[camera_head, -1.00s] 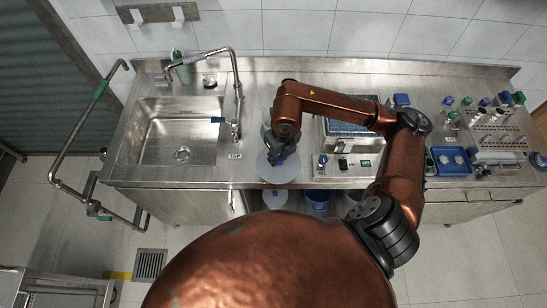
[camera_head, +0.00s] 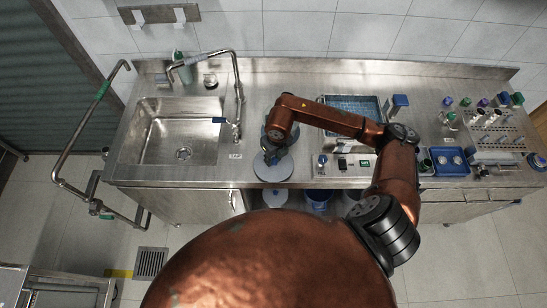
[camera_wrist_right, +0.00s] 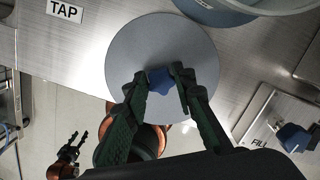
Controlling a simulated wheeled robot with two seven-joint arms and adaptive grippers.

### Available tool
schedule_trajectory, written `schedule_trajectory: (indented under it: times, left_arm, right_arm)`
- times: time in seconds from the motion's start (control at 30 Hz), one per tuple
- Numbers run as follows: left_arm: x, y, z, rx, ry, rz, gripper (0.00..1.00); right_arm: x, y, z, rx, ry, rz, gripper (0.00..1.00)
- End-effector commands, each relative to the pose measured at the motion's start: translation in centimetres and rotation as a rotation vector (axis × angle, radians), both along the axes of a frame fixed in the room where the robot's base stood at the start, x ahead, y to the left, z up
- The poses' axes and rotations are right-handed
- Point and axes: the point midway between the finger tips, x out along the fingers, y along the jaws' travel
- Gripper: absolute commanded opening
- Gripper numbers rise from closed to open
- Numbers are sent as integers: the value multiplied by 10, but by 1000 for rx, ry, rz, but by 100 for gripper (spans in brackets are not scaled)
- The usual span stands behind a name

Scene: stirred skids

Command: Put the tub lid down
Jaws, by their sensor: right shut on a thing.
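The tub lid is a flat grey disc (camera_head: 272,175) with a blue star-shaped knob (camera_wrist_right: 160,80); its disc also shows in the right wrist view (camera_wrist_right: 140,45). My right gripper (camera_head: 272,156) is shut on the knob, its dark green fingers (camera_wrist_right: 163,88) on either side. The lid appears level near the bench's front edge, beside the TAP label. I cannot tell whether it touches the steel. A blue-grey tub (camera_wrist_right: 212,12) stands just behind the lid, partly hidden by my arm in the head view. My left gripper (camera_wrist_right: 75,142) shows small at lower left, its fingers apart and empty.
The sink (camera_head: 178,140) and its tap lie to the left. A bath unit (camera_head: 350,165) with a FILL label stands right of the lid. A blue tray (camera_head: 449,162) and a tube rack (camera_head: 497,130) are further right.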

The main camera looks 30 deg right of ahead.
Motion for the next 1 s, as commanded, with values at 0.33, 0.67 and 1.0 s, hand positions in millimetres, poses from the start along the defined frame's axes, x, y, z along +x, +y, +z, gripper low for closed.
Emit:
schedule_trajectory:
  times: [0.33, 0.67, 1.0]
  left_arm:
    - [-1, 0, -3, 0, 1, 0, 40]
    - [0, 0, -1, 0, 0, 0, 40]
    - [-1, 0, -6, 0, 1, 1, 40]
  right_arm:
    - [0, 0, -2, 0, 0, 0, 39]
    - [0, 0, -1, 0, 0, -1, 41]
    - [-4, -1, 49, -2, -6, 1, 41]
